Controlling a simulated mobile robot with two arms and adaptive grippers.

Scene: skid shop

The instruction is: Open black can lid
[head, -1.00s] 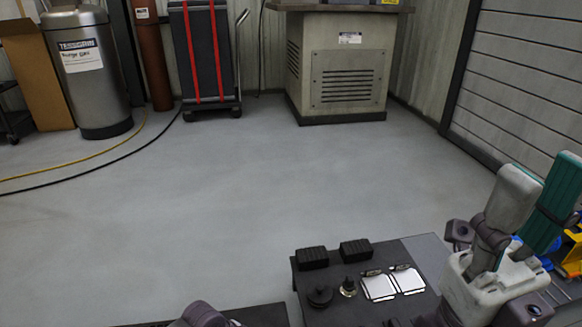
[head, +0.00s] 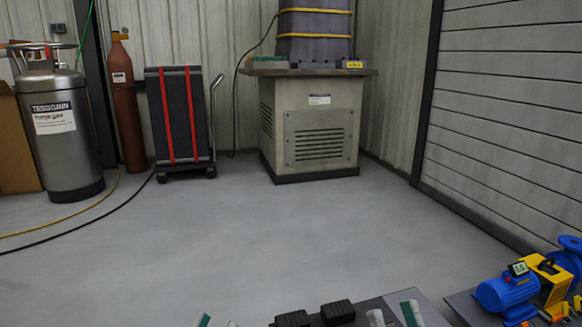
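I cannot make out a black can or its lid in the head view. My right gripper (head: 393,315) shows at the bottom edge, with two pale fingertips standing apart and teal on one of them. Nothing shows between these tips. Its body is cut off by the frame. Only a small pale and teal tip of my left gripper (head: 203,320) shows at the bottom, so its opening is hidden.
Two black blocks (head: 338,312) show at the bottom. A blue and yellow pump (head: 508,292) is at the lower right. A steel gas cylinder (head: 60,135), red cylinder (head: 127,110), strapped black case (head: 179,115) and grey cabinet (head: 318,130) stand behind clear floor.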

